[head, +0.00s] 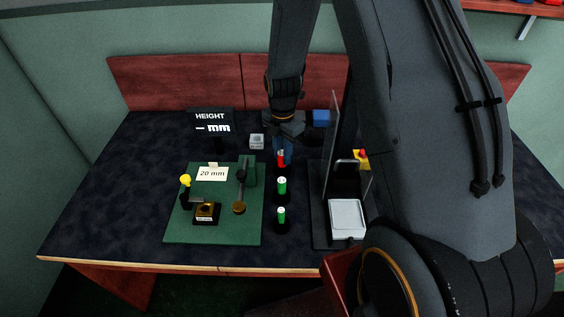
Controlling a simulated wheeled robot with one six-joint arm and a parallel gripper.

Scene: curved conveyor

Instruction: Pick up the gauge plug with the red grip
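The plug with the red grip (281,158) stands upright at the far end of a short row on the dark table. Two plugs with green grips stand nearer in the same row, a middle one (282,186) and a front one (281,214), each in a dark base. My gripper (283,148) points down from above at the red-gripped plug, with its fingertips at or just behind the grip's top. The fingers are small and dark, so whether they touch the grip or are closed on it cannot be seen.
A green plate (225,236) with a 20 mm card, a yellow-knobbed part and a lever stands left of the row. A height display (210,122) is behind it. An upright panel (332,150) and a white tray (347,218) stand close on the right. The table's left side is clear.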

